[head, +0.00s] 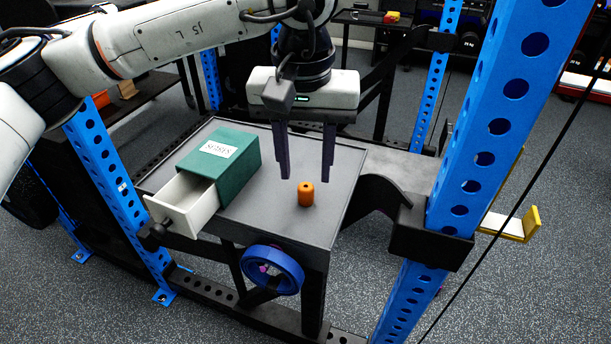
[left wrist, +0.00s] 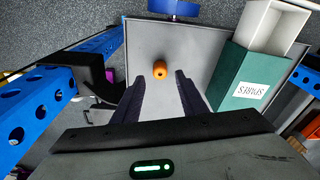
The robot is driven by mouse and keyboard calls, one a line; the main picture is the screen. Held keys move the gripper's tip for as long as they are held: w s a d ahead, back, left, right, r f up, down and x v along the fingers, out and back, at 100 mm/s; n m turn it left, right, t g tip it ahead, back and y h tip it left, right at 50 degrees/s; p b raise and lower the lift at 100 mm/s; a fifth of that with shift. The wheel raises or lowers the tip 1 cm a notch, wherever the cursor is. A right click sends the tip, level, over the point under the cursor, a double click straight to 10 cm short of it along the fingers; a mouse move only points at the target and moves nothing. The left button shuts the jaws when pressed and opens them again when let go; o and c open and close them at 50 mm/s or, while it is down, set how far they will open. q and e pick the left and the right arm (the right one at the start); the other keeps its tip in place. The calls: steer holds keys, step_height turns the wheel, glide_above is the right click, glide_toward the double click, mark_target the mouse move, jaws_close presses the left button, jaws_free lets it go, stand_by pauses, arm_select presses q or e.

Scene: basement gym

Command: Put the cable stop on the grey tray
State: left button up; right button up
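The cable stop, a small orange cylinder with a dark hole in its top (head: 306,197), stands upright on a flat grey, rimmed top that looks like the grey tray (head: 265,226). It also shows in the left wrist view (left wrist: 160,71), between and just beyond the fingertips. My left gripper (head: 306,180) points down with its two dark fingers apart. It is open and empty, close to the cable stop. The grey surface shows in the left wrist view too (left wrist: 150,38). My right gripper is not in view.
A green box (head: 240,165) with its white drawer (head: 185,203) pulled out stands left of the cable stop. Blue perforated uprights (head: 490,130) flank the stand. A blue handwheel (head: 272,270) is at its front. Bare grey surface surrounds the cable stop.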

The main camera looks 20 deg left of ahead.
arm_select(q)
step_height(320, 180, up, 8)
steer(key=shift+s+p, duration=0.3)
steer(key=shift+s, duration=0.15)
steer(key=shift+f, duration=0.1)
stand_by(1.1)
